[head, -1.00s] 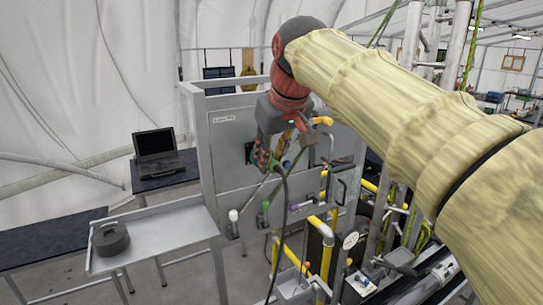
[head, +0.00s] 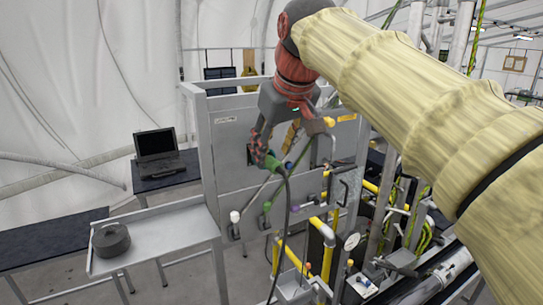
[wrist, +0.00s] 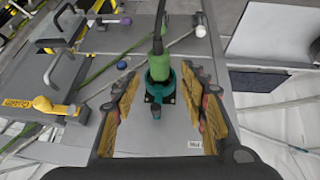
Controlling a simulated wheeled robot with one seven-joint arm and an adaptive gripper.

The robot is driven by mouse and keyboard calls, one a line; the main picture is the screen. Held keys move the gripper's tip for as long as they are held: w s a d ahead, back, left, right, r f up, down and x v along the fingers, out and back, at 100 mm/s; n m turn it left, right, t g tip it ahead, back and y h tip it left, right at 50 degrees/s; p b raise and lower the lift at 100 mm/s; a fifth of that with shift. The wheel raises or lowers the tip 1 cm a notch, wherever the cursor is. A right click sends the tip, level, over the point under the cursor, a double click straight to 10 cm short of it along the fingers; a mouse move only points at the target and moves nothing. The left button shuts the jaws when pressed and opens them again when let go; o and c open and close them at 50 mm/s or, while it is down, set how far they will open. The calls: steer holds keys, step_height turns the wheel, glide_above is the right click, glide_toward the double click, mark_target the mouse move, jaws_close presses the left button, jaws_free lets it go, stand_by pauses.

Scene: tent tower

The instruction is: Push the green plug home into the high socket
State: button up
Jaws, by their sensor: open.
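The green plug (head: 277,164) is at the panel face in the head view, with a black cable hanging from its back end. In the wrist view the plug (wrist: 160,68) lines up with the teal high socket (wrist: 162,90) on its dark square plate, and its front end meets it. How deep it sits I cannot tell. My gripper (wrist: 161,112) is open, with its yellow-padded fingers spread on either side of the socket, apart from the plug. In the head view my gripper (head: 260,150) hides the socket.
The grey panel (head: 228,165) carries other fittings, including a white knob (head: 234,216) and a yellow handle (wrist: 55,106). A shelf (head: 165,235) with a dark roll (head: 111,240) juts out at left. A laptop (head: 157,148) stands on a table behind.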

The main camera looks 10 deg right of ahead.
steer(key=v, duration=0.9)
steer(key=shift+s+d, duration=0.1)
